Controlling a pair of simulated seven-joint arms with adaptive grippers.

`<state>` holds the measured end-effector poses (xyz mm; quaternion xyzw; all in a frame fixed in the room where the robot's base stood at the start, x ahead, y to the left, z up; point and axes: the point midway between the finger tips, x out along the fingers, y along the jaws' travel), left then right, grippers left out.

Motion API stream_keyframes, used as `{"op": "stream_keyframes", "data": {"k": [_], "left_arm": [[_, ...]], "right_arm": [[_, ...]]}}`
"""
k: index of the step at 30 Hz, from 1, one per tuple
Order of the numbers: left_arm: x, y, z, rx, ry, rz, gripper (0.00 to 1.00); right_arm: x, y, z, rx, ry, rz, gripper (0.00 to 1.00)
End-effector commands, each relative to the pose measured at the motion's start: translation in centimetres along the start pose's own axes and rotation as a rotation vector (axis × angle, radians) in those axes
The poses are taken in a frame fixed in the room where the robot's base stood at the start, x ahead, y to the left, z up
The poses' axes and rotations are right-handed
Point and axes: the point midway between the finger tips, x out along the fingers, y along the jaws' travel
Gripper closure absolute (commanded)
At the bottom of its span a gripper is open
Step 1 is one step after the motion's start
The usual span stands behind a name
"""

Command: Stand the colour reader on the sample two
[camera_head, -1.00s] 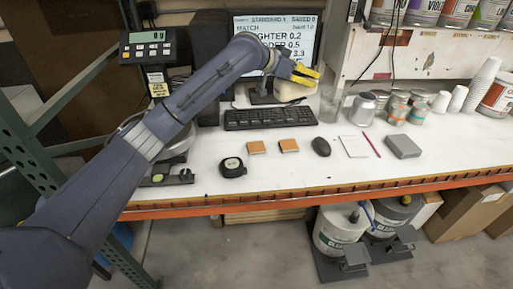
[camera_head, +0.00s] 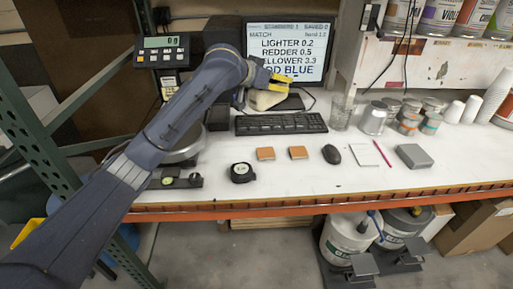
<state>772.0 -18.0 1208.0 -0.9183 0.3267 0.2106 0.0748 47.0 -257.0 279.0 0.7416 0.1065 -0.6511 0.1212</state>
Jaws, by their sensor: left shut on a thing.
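The left gripper (camera_head: 278,82), with yellow fingers, is shut on a pale cream block-like device, the colour reader (camera_head: 264,101). It holds the reader behind the keyboard, in front of the monitor; a gap beneath it cannot be judged. I cannot read which is sample two. The reader is behind both samples and apart from them. My right gripper is not in view.
The keyboard (camera_head: 281,124) lies between the reader and the samples. The monitor (camera_head: 292,50) stands behind. Cans (camera_head: 373,118) stand at the right back.

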Motion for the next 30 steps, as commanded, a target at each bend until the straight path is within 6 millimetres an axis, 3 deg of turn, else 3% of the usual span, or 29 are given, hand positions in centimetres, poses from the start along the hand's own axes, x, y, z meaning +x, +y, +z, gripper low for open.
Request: {"op": "stream_keyframes", "data": {"k": [18,24,30], "left_arm": [[4.9,0.0,10.5,-0.007,0.001,-0.008,0.94],[6.1,0.0,12.8,-0.006,0.004,-0.008,0.94],[6.5,-0.1,13.7,-0.004,0.004,-0.009,0.94]], "right_arm": [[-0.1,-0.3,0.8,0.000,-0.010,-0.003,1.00],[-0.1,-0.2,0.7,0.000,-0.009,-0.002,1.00],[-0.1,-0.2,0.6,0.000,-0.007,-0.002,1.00]]}}
